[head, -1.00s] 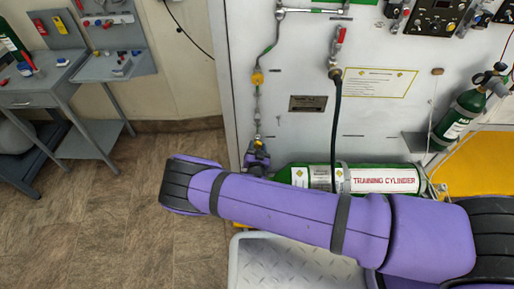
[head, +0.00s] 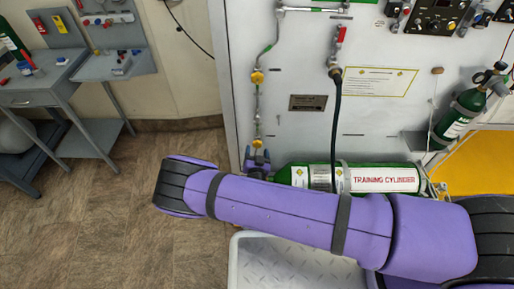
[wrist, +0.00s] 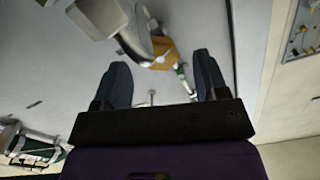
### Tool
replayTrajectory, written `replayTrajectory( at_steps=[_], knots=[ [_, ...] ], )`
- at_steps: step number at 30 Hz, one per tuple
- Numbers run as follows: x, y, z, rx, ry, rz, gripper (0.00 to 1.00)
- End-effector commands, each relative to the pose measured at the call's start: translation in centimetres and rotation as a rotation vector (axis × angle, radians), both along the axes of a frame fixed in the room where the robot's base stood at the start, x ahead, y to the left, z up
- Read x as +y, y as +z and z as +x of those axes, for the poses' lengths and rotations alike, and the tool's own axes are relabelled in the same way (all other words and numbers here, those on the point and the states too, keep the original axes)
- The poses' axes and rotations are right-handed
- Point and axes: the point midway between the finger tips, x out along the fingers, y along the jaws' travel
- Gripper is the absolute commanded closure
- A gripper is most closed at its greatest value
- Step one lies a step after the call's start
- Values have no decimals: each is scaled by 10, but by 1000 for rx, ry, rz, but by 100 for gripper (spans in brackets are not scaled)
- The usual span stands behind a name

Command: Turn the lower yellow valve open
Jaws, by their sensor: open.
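The lower yellow valve (head: 257,143) sits on the thin vertical pipe at the left of the white panel. The upper yellow valve (head: 257,77) is on the same pipe above it. My gripper (head: 257,158) is just below the lower valve in the head view, apart from it. In the wrist view my gripper (wrist: 162,75) is open and empty. A yellow valve (wrist: 166,52) appears beyond the fingertips, roughly between them, probably the lower one. Its handle position is too small to tell.
A green training cylinder (head: 382,180) lies right of my gripper at the panel's foot. A black hose (head: 336,120) with a red-handled valve (head: 340,36) hangs to the right. A grey workbench (head: 40,90) stands at the left. The floor between is clear.

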Motion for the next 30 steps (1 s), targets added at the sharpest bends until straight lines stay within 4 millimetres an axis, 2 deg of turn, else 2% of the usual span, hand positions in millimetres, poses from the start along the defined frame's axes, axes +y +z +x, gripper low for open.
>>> replayTrajectory(
  at_steps=[6, 12, 18, 30],
  knots=[
    [2, 0, -43, 2, 1, -1, 33],
    [2, 0, -69, 1, 0, -1, 33],
    [3, 0, -79, 0, 1, 0, 33],
    [1, 5, -75, 34, 3, -2, 33]
  ],
)
